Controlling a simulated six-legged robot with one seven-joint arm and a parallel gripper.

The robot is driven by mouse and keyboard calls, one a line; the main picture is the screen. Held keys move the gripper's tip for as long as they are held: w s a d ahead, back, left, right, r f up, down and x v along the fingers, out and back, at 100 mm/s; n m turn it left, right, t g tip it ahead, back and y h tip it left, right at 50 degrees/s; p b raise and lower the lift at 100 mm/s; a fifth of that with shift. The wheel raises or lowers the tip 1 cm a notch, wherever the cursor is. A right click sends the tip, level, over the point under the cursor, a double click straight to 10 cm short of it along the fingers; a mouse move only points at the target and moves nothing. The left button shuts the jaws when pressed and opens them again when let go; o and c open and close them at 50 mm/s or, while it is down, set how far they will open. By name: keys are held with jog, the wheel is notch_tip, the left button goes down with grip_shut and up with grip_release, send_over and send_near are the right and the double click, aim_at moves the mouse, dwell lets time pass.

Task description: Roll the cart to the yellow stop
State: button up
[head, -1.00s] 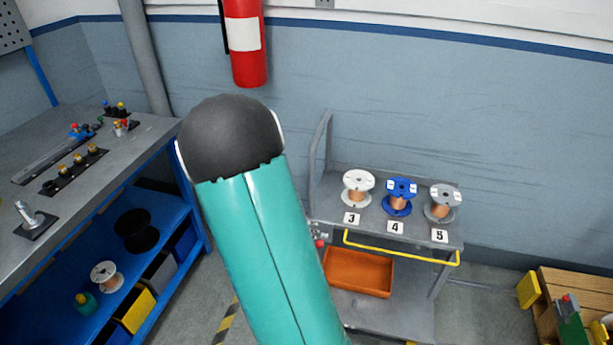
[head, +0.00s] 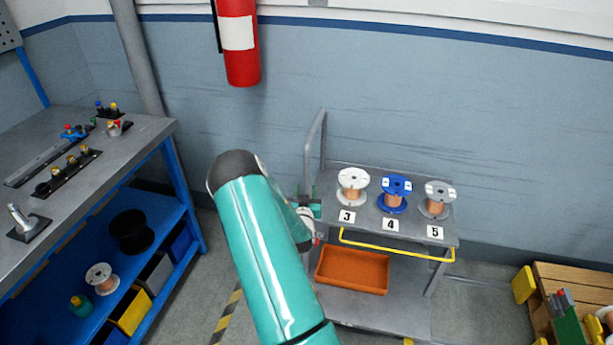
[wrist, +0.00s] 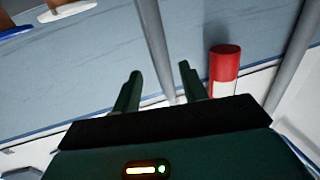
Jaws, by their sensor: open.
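The grey cart (head: 385,316) stands against the blue-grey wall, with an upright tubular handle (head: 316,140) at its left end and a yellow bar (head: 395,247) along its front. My gripper (head: 310,192) is at the cart's left end beside the handle, partly hidden by my arm. In the wrist view its two dark green fingers (wrist: 160,72) are apart, and a grey tube (wrist: 154,45), apparently the handle, runs between or just beyond them. I cannot tell whether they touch. A yellow block (head: 523,284) stands on the floor right of the cart, beside a wooden pallet; it may be the stop.
Three spools, white (head: 352,186), blue (head: 395,194) and grey (head: 437,199), stand on the cart top. An orange bin (head: 352,271) is below. A blue workbench (head: 150,206) stands left. Floor shows between cart and yellow block. A red extinguisher (head: 238,45) hangs on the wall.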

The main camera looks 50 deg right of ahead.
aim_at(306, 177)
jog(key=x, duration=0.8)
jog(key=shift+w+d, duration=0.3)
grip_shut()
